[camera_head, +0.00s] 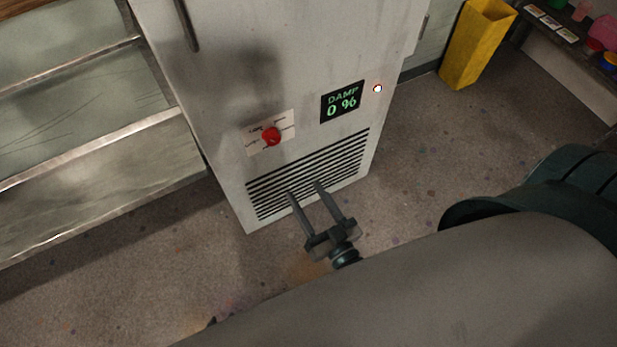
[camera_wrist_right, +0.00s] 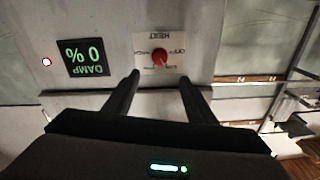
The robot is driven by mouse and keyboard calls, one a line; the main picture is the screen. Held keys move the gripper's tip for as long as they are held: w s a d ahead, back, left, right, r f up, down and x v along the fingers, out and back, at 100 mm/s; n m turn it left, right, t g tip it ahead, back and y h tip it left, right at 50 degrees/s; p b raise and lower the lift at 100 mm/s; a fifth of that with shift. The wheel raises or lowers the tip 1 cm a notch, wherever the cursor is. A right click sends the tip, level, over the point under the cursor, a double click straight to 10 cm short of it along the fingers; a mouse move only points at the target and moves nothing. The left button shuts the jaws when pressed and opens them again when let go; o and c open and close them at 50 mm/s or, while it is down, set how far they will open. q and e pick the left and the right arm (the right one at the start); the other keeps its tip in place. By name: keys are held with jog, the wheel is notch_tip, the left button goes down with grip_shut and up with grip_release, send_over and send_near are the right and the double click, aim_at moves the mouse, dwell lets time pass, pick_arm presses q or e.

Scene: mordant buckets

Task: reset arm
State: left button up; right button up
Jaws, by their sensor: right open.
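My right gripper (camera_head: 305,190) is open and empty in front of the lower vent grille of a pale metal cabinet (camera_head: 225,70), below its dial. In the right wrist view its two fingers (camera_wrist_right: 160,78) are spread apart, with nothing between them. The red knob (camera_head: 271,136) sits on a pale label plate on the cabinet front. It also shows upside down beyond the fingertips in the right wrist view (camera_wrist_right: 159,57). My left gripper is not in view.
A dark display (camera_head: 342,102) reads DAMP 0 % beside a small lit lamp (camera_head: 377,88). Metal shelving (camera_head: 90,150) stands left of the cabinet. A yellow bin (camera_head: 474,45) stands at the upper right, near a shelf with colourful items. The speckled floor (camera_head: 410,170) right of the cabinet is clear.

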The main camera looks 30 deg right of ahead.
dwell(0.6)
jog(key=s+f+n+g, duration=0.1)
jog(key=s+f+g, duration=0.3)
jog(key=f, duration=0.7)
jog(key=s+d+f+n+g, duration=0.1)
jog(key=s+f+g, duration=0.3)
jog(key=f, duration=0.8)
jog(key=s+f+n+g, duration=0.1)
jog(key=s+f+g, duration=0.3)
jog(key=f, duration=0.8)
jog(key=shift+d+f+n+g, duration=0.15)
jog(key=shift+f+n+g, duration=0.05)
jog(key=shift+n+g, duration=0.25)
